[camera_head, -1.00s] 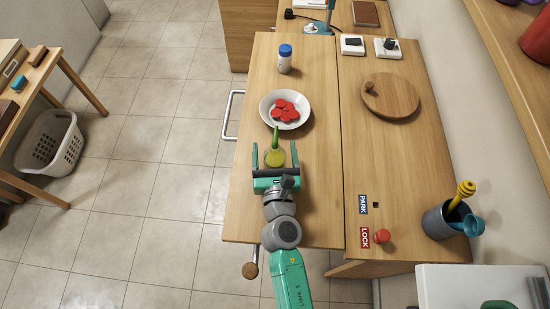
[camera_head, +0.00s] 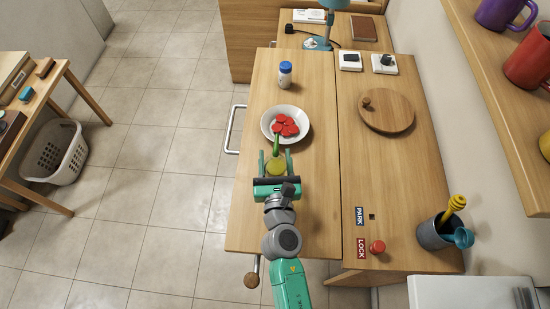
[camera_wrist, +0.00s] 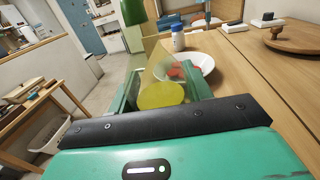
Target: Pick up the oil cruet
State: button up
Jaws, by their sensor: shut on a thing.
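The oil cruet (camera_head: 276,167) is a clear vessel with yellow oil and a green spout. It is between the two green fingers of my gripper (camera_head: 275,160), just in front of the white bowl in the head view. In the wrist view, the yellow oil of the cruet (camera_wrist: 161,95) and its green top show between the fingers of my gripper (camera_wrist: 163,88). My gripper is shut on the cruet's sides. The cruet's underside is hidden, so I cannot tell whether it touches the table.
A white bowl (camera_head: 267,128) with red pieces stands close beyond the cruet. A blue-capped bottle (camera_head: 285,76) is farther back. A round wooden lid (camera_head: 388,110) lies at the right. A grey pot (camera_head: 432,235) with utensils stands at the front right. The wooden table (camera_head: 245,215) is clear at left.

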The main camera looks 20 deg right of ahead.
jog(key=r+b+v, duration=0.1)
jog(key=v, duration=1.5)
jog(key=shift+d+r, duration=0.2)
